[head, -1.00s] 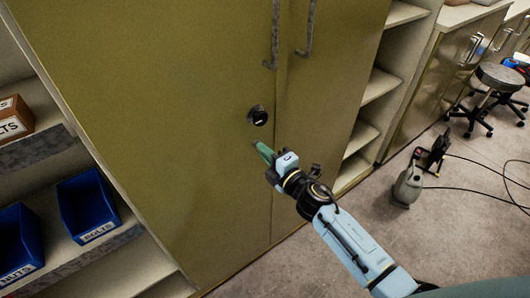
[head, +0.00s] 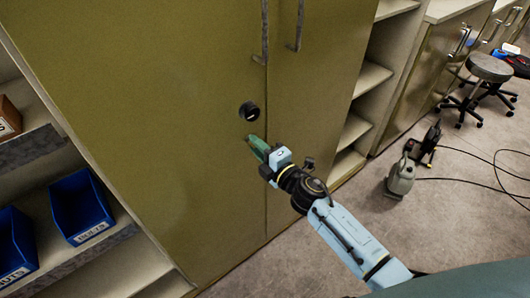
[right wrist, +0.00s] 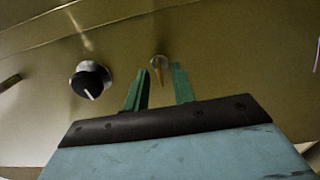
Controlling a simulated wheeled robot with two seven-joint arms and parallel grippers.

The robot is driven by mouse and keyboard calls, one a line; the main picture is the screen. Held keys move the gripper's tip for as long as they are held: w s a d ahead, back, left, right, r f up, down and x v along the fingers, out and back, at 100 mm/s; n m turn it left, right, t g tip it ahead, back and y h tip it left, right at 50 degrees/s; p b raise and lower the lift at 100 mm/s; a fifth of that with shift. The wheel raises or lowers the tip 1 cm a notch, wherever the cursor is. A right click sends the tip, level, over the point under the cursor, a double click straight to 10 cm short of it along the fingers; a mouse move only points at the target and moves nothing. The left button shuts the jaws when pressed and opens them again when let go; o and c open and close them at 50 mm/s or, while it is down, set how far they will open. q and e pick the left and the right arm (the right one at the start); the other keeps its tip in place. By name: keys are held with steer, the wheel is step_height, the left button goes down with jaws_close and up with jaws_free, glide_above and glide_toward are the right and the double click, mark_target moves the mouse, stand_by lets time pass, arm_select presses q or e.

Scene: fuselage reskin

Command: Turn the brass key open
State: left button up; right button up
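The brass key (right wrist: 158,72) sits in a small round lock on the olive cabinet door, seen in the right wrist view. My right gripper (right wrist: 160,86) is open, with its green fingers apart and the key showing between and just beyond their tips. I cannot tell whether either finger touches the key. A round black knob (right wrist: 91,80) with a white mark is left of the fingers. In the head view the right gripper (head: 255,143) is close to the cabinet door (head: 170,120), below the black knob (head: 249,111); the key is hidden there. My left gripper is out of view.
Two long door handles (head: 265,35) hang above the knob. Open shelves with blue bins (head: 80,207) stand at the left. On the floor at the right are a grey-green canister (head: 401,177) with a black hose and a stool (head: 490,67).

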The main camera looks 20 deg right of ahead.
steer(key=v, duration=1.3)
steer(key=shift+s, duration=0.1)
steer(key=s+d+f+m+g+h, duration=0.2)
steer(key=s+f+m, duration=0.1)
steer(key=f, duration=0.5)
steer(key=s+d+f+m+g+h, duration=0.15)
steer(key=f+m, duration=0.25)
steer(key=f, duration=0.5)
steer(key=s+d+f+m+g+h, duration=0.1)
steer(key=s+f+m+g, duration=0.2)
steer(key=f, duration=0.5)
steer(key=s+f+m+g, duration=0.3)
steer(key=s+f, duration=0.3)
steer(key=s, duration=0.4)
steer(key=s+f+m+g+h, duration=0.1)
steer(key=s+f+m+g, duration=0.2)
steer(key=s+f, duration=0.4)
steer(key=s+f+m+g, duration=0.3)
steer(key=s+f, duration=0.3)
steer(key=s, duration=0.7)
steer(key=shift+s+d+m+h, duration=0.2)
steer(key=shift+d+m+h, duration=0.15)
steer(key=shift+m, duration=0.05)
steer(key=shift+f+g, duration=0.15)
steer(key=shift+g, duration=0.1)
